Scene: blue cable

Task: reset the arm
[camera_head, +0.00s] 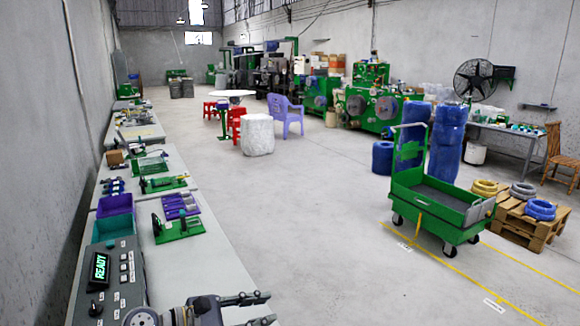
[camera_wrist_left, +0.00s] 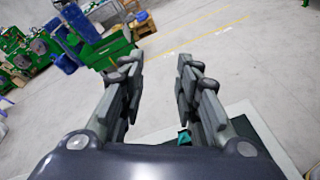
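My left gripper (camera_head: 263,309) comes in at the bottom of the head view, beside the right edge of the long table (camera_head: 228,277). Its two fingers are spread apart and nothing is between them. In the left wrist view the gripper (camera_wrist_left: 156,72) also shows open and empty, with the concrete floor beyond the fingertips. A blue cable coil (camera_head: 540,209) lies on the wooden pallet (camera_head: 530,231) at the right, far from the gripper. My right gripper is not in view.
A grey control box (camera_head: 118,275) reading READY and a purple bin (camera_head: 114,206) stand on the table, with green fixtures (camera_head: 178,228) beside them. A green cart (camera_head: 440,200) stands on the floor near the pallet. The floor between table and cart is clear.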

